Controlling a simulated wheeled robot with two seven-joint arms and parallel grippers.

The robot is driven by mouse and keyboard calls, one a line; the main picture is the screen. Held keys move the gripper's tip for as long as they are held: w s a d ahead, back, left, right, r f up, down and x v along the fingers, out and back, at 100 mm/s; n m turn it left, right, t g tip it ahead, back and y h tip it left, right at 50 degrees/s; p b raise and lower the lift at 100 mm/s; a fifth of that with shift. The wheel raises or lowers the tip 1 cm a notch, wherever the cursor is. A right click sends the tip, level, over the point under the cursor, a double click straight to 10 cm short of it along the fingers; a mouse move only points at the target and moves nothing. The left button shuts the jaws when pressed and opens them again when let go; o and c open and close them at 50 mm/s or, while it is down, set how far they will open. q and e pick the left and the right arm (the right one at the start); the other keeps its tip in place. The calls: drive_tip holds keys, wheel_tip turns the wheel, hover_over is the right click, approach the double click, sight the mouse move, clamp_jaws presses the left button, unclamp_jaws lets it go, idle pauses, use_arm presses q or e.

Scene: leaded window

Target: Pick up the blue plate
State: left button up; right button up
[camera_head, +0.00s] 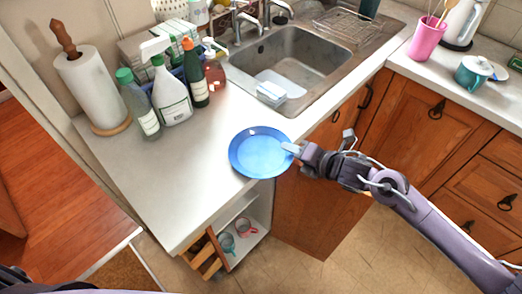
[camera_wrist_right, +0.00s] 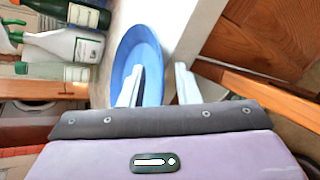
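The blue plate (camera_head: 258,152) lies at the front edge of the light counter, its right side near the edge by the sink cabinet. My right gripper (camera_head: 289,148) is at the plate's right rim. In the right wrist view my right gripper (camera_wrist_right: 160,82) has its fingers apart, one overlapping the plate and the other beyond its rim. I cannot tell whether either finger touches it. My left gripper is out of view.
A spray bottle (camera_head: 171,92), a dark green bottle (camera_head: 195,76) and a paper towel roll (camera_head: 95,90) stand left of the plate. The sink (camera_head: 290,60) lies behind it. An open shelf with mugs (camera_head: 227,242) is below the counter. The counter left of the plate is clear.

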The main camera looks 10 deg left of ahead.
clamp_jaws()
drive_tip(key=shift+r, duration=0.1)
